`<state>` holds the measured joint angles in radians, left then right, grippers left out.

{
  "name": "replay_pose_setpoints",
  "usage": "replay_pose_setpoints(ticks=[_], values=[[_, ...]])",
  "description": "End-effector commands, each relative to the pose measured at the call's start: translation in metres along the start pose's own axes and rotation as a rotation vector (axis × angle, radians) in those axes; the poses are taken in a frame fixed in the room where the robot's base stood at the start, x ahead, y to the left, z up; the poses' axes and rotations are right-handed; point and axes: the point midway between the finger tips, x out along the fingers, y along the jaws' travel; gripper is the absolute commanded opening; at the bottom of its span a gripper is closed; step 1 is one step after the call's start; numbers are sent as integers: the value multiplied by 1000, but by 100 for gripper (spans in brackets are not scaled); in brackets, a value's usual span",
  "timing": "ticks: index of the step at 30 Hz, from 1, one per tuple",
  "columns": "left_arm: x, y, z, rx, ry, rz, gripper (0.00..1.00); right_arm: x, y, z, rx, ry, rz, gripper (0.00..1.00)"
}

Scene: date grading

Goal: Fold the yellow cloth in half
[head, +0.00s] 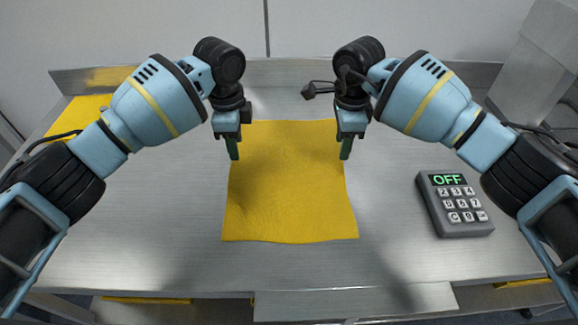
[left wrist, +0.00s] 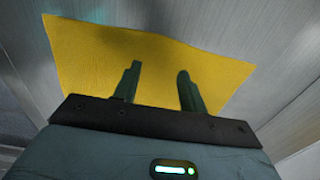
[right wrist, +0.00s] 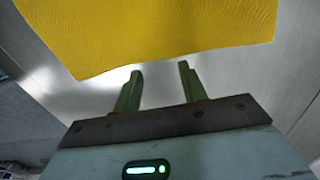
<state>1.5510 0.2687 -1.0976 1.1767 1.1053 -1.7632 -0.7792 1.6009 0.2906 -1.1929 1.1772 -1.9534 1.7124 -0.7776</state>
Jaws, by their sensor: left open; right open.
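The yellow cloth (head: 290,195) lies flat and spread out on the metal table, roughly square. My left gripper (head: 233,150) is open above the cloth's far left edge; in the left wrist view its two green fingers (left wrist: 157,88) stand apart over the cloth (left wrist: 90,60) with nothing between them. My right gripper (head: 345,150) is open and empty at the cloth's far right edge. In the right wrist view its fingers (right wrist: 159,85) point toward the cloth's edge (right wrist: 160,35), with bare table between them. The cloth's far corners are partly hidden by the grippers.
A grey keypad (head: 455,204) with a green "OFF" display lies on the right of the metal table (head: 150,225). Another yellow patch (head: 75,116) shows at the far left, partly behind my left arm. A low raised edge (head: 290,72) runs along the back. Table around the cloth is clear.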

Motion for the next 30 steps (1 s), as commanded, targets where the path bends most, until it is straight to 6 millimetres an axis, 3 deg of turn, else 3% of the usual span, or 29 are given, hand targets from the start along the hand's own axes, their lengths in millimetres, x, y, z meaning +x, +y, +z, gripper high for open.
replay_pose_setpoints(ticks=[6, 12, 30], values=[[34, 1, 1, 0, -1, 3, 42, 34, 1, 0, -1, 0, 5, 42], [56, 0, 0, -1, 0, 2, 42, 56, 1, 0, 0, -1, 3, 42], [71, 1, 0, -1, 0, 8, 42, 71, 2, 0, -1, 0, 9, 42]])
